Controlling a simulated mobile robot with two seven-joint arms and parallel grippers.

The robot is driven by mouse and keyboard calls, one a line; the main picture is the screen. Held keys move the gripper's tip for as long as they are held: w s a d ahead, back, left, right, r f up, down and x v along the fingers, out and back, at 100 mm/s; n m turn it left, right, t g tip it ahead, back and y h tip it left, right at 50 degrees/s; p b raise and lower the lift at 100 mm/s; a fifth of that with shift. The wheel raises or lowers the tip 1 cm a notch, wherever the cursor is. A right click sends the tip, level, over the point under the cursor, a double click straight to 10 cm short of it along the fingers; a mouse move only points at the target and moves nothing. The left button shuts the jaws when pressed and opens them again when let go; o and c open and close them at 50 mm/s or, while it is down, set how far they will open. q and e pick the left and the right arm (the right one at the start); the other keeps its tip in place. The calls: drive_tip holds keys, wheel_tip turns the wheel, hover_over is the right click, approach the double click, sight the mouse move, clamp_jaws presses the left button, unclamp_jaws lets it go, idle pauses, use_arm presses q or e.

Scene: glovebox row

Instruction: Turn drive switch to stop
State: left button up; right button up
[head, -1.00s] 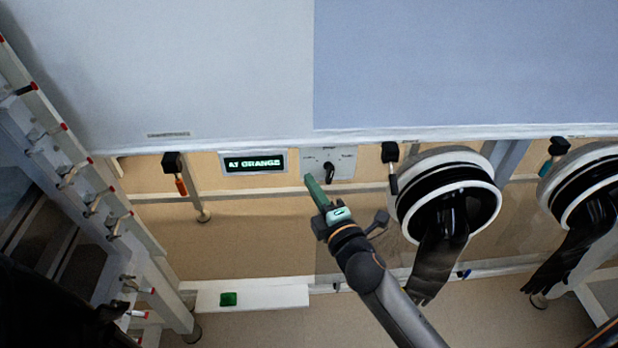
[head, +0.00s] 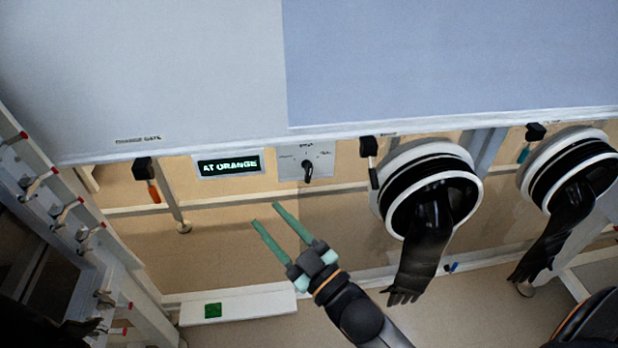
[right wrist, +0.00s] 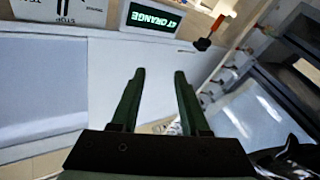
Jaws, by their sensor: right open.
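The drive switch (head: 307,172) is a black rotary knob on a small pale panel (head: 290,165) under the cabinet edge. In the head view its handle hangs roughly downward; the labels are too small to read. The right wrist view cuts off the panel (right wrist: 85,14) at upper left, where an upside-down STOP label shows. My right gripper (head: 266,214) is open and empty, below and left of the switch, not touching it. Its two green fingers are apart in the right wrist view (right wrist: 159,73). My left gripper is not in view.
A lit display (head: 229,165) reading AT ORANGE sits left of the switch panel. A black-handled tool (head: 370,160) hangs at its right, beside a round glove port (head: 430,190) with a hanging black glove (head: 422,255). A rack with red-tipped pegs (head: 65,215) stands at left.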

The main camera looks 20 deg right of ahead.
drive_tip(key=r+m+t+b, duration=0.1)
drive_tip(key=m+t+b, duration=0.15)
drive_tip(key=m, duration=1.05)
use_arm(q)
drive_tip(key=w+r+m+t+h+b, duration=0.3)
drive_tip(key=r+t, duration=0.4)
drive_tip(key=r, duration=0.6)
use_arm(e)
drive_tip(key=n+h, duration=1.4)
drive_tip(key=n, duration=2.2)
approach(310, 173)
drive_tip(key=shift+g, duration=0.45)
drive_tip(key=x, duration=0.7)
drive_tip(key=p+x, duration=0.1)
drive_tip(key=x, duration=0.2)
drive_tip(key=shift+w+r, duration=0.25)
drive_tip(key=shift+r, duration=0.25)
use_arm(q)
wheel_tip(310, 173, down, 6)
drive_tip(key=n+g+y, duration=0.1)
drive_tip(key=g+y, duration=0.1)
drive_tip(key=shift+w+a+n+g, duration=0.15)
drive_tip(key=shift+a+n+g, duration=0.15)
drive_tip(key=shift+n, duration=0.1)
use_arm(e)
clamp_jaws()
